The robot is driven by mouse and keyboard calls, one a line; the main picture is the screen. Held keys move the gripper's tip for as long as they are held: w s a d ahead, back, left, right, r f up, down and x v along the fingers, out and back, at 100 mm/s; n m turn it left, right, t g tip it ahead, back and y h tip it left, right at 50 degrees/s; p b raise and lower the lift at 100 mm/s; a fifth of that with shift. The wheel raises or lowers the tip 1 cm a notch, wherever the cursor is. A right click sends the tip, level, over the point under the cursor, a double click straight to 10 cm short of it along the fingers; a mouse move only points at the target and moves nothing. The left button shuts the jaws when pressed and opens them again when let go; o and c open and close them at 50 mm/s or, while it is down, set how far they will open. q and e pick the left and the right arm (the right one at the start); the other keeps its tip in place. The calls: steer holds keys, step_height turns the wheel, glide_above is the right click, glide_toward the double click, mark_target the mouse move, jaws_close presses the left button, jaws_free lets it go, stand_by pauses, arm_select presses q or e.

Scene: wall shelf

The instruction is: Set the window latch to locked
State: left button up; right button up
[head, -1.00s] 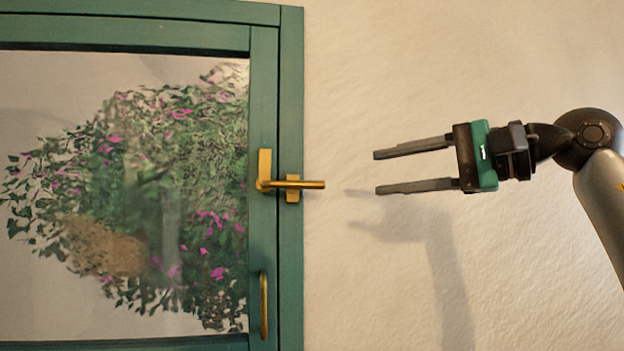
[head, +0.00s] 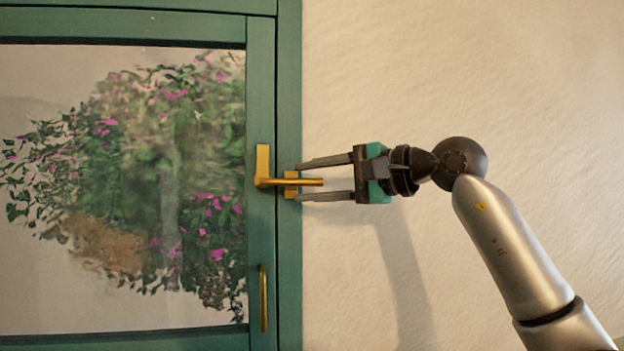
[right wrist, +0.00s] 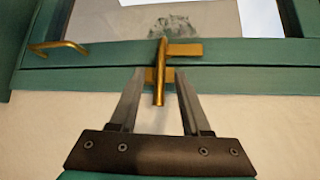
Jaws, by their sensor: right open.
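The brass window latch (head: 290,182) is on the right side of the green window frame. Its handle lies horizontal in the head view, pointing right across the frame's edge. It also shows in the right wrist view (right wrist: 160,85), pointing toward my gripper. My right gripper (head: 298,182) is open, its two fingers above and below the handle's free end in the head view. In the right wrist view the handle lies between the fingers, with a gap on each side. My left gripper is not in view.
A brass pull handle (head: 263,298) sits lower on the window frame (head: 289,80). The glass pane shows foliage with pink flowers behind it. The plain wall (head: 480,80) to the right is clear apart from my right arm.

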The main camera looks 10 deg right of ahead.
steer(key=shift+c, duration=0.3)
jaws_close()
stand_by(1.0)
